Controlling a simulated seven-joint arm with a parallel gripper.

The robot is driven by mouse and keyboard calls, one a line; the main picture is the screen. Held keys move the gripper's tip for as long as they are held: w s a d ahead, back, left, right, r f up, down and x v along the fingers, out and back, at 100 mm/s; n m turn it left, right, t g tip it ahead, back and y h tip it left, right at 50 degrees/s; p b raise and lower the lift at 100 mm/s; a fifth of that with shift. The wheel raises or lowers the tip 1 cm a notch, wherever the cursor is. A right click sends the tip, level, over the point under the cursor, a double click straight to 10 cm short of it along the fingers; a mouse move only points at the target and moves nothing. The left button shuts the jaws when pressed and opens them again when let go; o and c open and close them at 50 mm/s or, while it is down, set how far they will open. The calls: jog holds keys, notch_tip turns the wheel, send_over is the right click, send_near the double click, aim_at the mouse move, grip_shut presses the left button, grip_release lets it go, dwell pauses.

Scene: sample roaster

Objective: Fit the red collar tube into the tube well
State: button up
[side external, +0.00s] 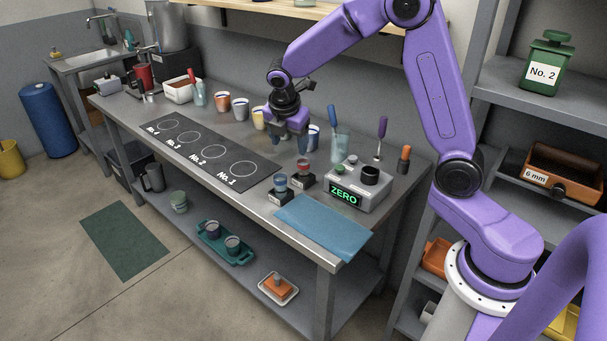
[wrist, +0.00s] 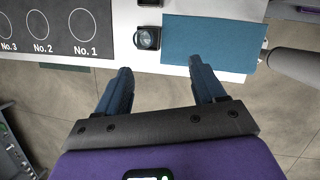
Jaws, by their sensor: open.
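The red collar tube (side external: 303,166) appears to be the small red-banded piece standing in a black block near the bench's middle. The tube well appears to be the black round socket (side external: 370,174) on top of the grey device with the green "ZERO" display. My gripper (side external: 290,125) is above the bench, behind and above the red piece, apart from it. In the wrist view my gripper (wrist: 162,80) has its two blue fingers spread, with nothing between them. A dark block at the top edge of that view is cut off; I cannot tell its collar colour.
A blue-banded piece (side external: 280,183) stands in a black block beside the red one; a dark block (wrist: 147,38) shows in the wrist view. A blue cloth (side external: 323,226) lies at the front edge. The numbered black mat (side external: 210,150) is left. Cups and upright tools line the back.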

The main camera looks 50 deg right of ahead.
jog(key=n, duration=0.2)
send_near(304, 166)
jog(key=shift+h, duration=0.5)
jog(key=shift+w+x, duration=0.15)
jog(key=shift+x, duration=1.9)
jog(key=shift+w+x, duration=0.2)
jog(key=shift+x, duration=1.85)
jog(key=shift+w+x, duration=0.15)
jog(key=shift+x, duration=1.9)
jog(key=shift+a, duration=0.1)
jog(key=c, duration=1.2)
jog(key=shift+o, duration=0.2)
jog(key=shift+r, duration=0.2)
